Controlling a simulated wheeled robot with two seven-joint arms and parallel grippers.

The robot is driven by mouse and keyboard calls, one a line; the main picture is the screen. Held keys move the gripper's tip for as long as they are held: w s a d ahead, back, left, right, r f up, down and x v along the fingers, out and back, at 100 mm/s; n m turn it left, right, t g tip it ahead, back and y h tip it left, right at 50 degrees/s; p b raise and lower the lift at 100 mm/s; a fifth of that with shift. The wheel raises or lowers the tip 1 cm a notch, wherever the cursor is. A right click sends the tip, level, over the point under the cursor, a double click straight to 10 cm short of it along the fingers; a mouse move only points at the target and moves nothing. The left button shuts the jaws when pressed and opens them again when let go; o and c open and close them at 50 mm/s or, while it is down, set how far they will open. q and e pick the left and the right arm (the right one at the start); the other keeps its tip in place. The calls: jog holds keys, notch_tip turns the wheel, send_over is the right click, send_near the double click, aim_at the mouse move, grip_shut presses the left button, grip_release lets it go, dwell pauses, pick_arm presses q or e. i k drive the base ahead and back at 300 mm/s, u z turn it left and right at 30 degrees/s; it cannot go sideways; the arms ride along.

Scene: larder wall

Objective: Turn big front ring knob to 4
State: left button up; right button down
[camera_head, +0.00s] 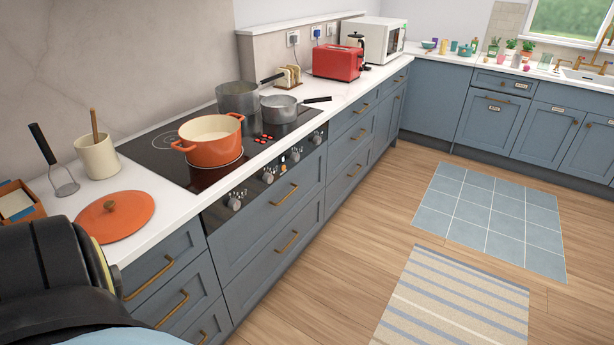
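The black hob (160,157) is set in the white worktop, and its dark control panel (252,190) faces the room. Several silver knobs sit in a row on the panel: one at the near end (234,201), one further along (268,177), one past the middle (295,155) and one at the far end (317,138). Their labels and pointer settings are too small to read, so I cannot tell which serves the big front ring. An orange pot (217,153) covers the near front ring. Neither gripper shows; a dark part of mine fills the lower left corner.
Two grey pots (238,100) (279,112) stand at the hob's far side, one handle pointing out over the worktop. Drawer handles (285,194) jut below the panel.

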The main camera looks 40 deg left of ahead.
aim_at(267, 178)
jog(key=z, duration=0.1)
jog(key=i, duration=1.35)
jog(key=u, duration=0.6)
jog(key=i, duration=1.5)
jog(key=u, duration=1.85)
jog(key=i, duration=0.6)
jog(key=u, duration=0.55)
